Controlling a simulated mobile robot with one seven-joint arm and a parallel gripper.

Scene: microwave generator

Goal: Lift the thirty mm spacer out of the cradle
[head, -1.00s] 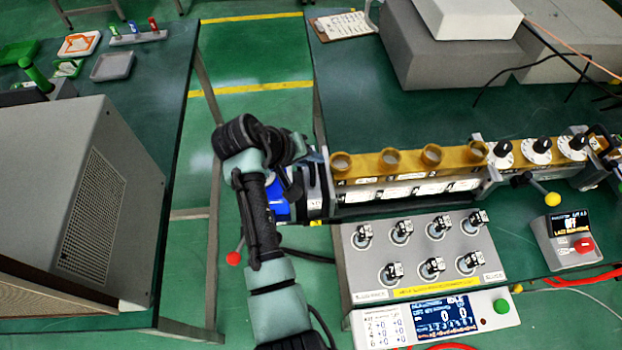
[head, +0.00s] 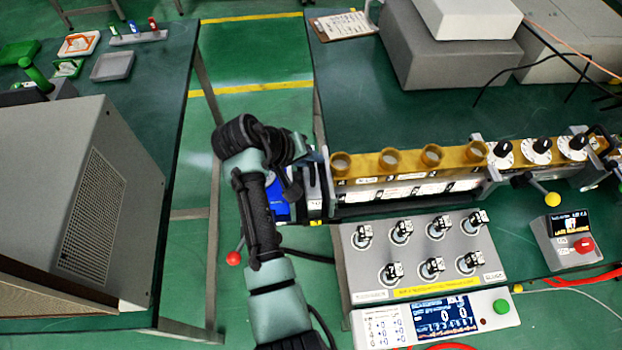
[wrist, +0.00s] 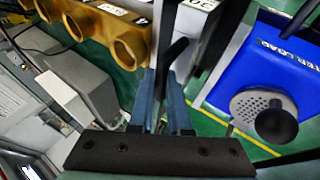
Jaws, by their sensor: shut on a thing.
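The thirty mm spacer, a pale block marked 30 (wrist: 194,38), stands just beyond my fingers in the wrist view. My gripper (wrist: 160,76) has its two blue-grey fingers close together, shut on a slim black handle (wrist: 174,52) by the spacer. The exact join between handle and block is hard to see. In the head view my arm reaches to the left end of the waveguide row, and my fingertips are hidden behind the wrist. The cradle is mostly hidden there, so I cannot tell whether the spacer is clear of it.
A brass section with several round ports (head: 408,160) adjoins on the right; it also shows in the wrist view (wrist: 100,30). A blue load unit (wrist: 275,60) is close on the other side. A grey connector panel (head: 415,250) and a control console (head: 435,318) stand in front.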

